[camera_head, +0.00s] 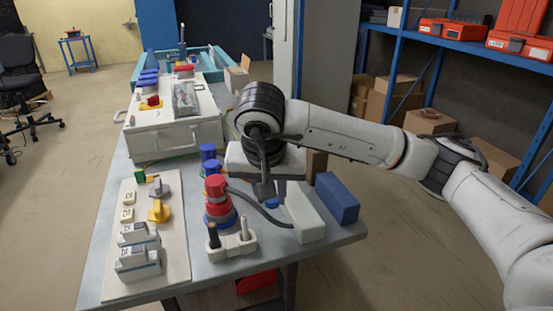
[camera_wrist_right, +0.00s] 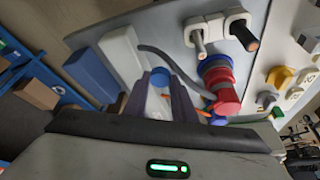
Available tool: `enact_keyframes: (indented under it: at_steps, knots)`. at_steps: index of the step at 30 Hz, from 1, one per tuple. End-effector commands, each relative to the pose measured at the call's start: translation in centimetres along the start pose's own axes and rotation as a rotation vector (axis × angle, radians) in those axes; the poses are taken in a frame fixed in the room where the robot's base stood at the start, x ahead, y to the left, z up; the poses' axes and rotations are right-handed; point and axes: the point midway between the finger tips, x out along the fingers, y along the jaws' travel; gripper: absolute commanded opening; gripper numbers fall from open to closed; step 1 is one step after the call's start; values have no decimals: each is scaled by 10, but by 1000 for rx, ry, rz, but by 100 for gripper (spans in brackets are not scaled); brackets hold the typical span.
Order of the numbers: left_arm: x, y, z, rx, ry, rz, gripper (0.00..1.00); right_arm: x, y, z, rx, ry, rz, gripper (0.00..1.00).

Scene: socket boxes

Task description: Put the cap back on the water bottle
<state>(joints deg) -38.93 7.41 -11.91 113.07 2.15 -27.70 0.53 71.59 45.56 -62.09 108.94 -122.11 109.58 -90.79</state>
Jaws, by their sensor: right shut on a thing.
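My right gripper (camera_head: 273,190) reaches down over the right part of the grey table, with its arm coming in from the right. In the right wrist view its two dark fingers (camera_wrist_right: 160,92) are closed around a small blue round thing that looks like the cap (camera_wrist_right: 160,76). A bit of this blue also shows beside the fingers in the head view (camera_head: 272,203). A pale patch lies between the fingers in the wrist view, and I cannot tell if it is the bottle. No water bottle is clearly visible; the gripper may hide it. My left gripper is out of view.
Beside the gripper stand a red and blue plug (camera_head: 217,200), a white two-pin block (camera_head: 232,246), a white block (camera_head: 305,216) and a blue block (camera_head: 337,198). A socket panel (camera_head: 182,250) lies left, a white case (camera_head: 175,138) behind. A grey cable curves close to the gripper.

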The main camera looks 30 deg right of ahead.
Motion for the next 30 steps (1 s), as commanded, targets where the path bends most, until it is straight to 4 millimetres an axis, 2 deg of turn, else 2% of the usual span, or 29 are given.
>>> enact_keyframes:
  at_steps: [1,6,9,12,16,23,30]
  knots:
    - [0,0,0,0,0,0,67,4,1,21,-48,-3,-16,4]
    - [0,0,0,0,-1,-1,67,8,9,92,-203,-5,-81,4]
    - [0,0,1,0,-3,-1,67,6,16,124,-272,-6,-115,4]
    - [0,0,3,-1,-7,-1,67,3,20,143,-312,-8,-138,4]
    - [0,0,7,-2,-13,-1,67,1,23,153,-332,-8,-151,4]
    - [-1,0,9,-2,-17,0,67,1,23,153,-334,-8,-152,4]
    - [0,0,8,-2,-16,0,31,1,22,153,-334,-8,-152,4]
